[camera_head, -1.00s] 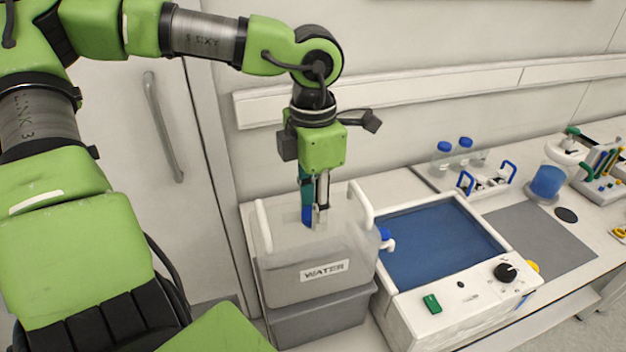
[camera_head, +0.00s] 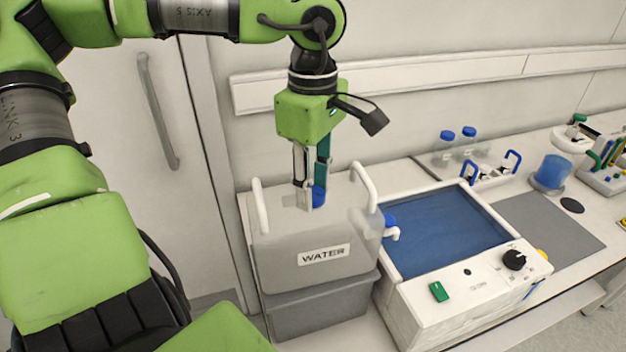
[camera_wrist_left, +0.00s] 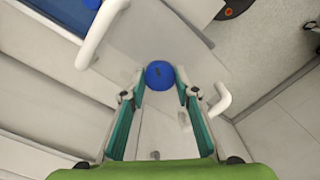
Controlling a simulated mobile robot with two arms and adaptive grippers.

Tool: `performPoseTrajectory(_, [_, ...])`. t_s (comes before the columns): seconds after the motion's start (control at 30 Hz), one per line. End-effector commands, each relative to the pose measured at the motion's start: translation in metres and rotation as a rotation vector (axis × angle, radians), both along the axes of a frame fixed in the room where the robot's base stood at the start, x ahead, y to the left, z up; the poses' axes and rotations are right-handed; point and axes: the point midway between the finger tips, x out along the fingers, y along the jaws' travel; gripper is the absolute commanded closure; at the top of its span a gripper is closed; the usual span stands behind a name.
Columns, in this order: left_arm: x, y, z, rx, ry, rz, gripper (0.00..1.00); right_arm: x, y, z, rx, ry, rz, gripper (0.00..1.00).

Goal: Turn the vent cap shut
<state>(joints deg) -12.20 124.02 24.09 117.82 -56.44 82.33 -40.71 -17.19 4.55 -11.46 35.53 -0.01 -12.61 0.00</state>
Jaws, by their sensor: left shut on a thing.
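The vent cap (camera_head: 318,196) is a small blue round cap on top of the translucent water container (camera_head: 290,262), which carries a "WATER" label. My left gripper (camera_head: 312,194) points straight down over the container's top and is shut on the cap. In the left wrist view the blue cap (camera_wrist_left: 160,75) sits between the two fingertips (camera_wrist_left: 160,84). The fingers partly hide the cap in the head view. Whether the cap is fully seated cannot be seen. My right gripper is not in view.
White handles (camera_head: 260,206) and (camera_head: 364,184) rise at both sides of the container's top. A blue-capped spigot (camera_head: 390,226) sticks out at its right. A water bath (camera_head: 440,244) stands close on the right. A wall rail (camera_head: 400,92) runs behind.

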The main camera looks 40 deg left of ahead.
Motion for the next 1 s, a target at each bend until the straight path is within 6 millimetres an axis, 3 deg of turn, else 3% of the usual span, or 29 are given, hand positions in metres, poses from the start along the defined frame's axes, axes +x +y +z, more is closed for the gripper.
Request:
performPoseTrajectory(0.5, [0.0001, 0.0, 0.0002, 0.0, 0.0, -0.426, 0.93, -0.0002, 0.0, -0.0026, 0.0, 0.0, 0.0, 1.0])
performPoseTrajectory(1.0, [0.0001, -0.0001, 0.0003, 0.0, -0.001, -0.605, 0.93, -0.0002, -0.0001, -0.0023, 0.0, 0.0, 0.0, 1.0])
